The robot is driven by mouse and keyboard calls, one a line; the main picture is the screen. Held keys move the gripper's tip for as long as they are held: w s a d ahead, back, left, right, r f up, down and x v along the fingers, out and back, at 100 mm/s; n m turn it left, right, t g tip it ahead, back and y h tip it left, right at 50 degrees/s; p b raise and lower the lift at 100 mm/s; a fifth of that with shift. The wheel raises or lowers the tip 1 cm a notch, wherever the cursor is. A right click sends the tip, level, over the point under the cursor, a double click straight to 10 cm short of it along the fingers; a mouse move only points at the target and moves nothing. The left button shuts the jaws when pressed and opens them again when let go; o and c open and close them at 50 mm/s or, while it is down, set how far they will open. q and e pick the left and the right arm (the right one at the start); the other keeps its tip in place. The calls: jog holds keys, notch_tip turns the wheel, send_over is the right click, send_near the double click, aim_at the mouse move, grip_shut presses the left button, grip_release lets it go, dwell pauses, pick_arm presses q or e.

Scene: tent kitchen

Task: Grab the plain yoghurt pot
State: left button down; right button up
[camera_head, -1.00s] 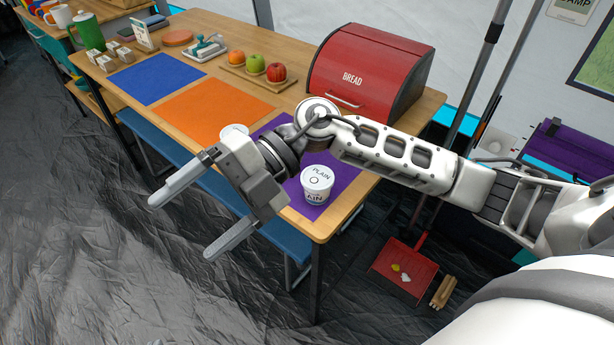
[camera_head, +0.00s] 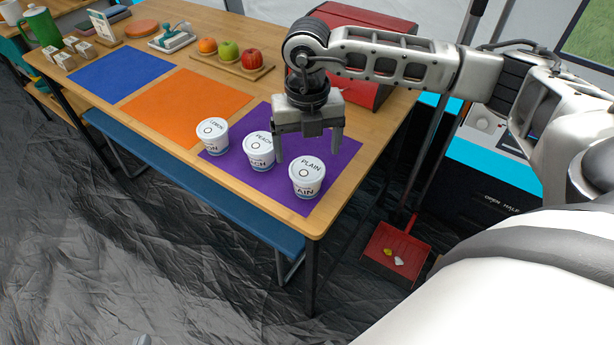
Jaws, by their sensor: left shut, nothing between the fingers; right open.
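The plain yoghurt pot (camera_head: 307,181) is a white tub with a pale lid marked PLAIN. It stands upright on the purple mat (camera_head: 330,152) near the table's front right corner. My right gripper (camera_head: 308,156) points down with its two fingers spread, empty. In the picture its fingertips lie just behind and above the plain pot's lid; I see no contact. The peach pot (camera_head: 258,150) stands left of it, close to the gripper's left finger. The lemon pot (camera_head: 212,136) stands further left. Only a grey tip of my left gripper (camera_head: 142,340) shows at the bottom edge.
The red bread bin (camera_head: 350,88) stands behind my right arm. Fruit sits on a board (camera_head: 233,72) at the back. A blue bench (camera_head: 190,180) runs along the front.

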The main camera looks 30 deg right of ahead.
aim_at(307, 169)
notch_tip(307, 169, down, 6)
jog(key=shift+s+a+f, duration=0.15)
jog(key=shift+f, duration=0.1)
jog(key=c, duration=1)
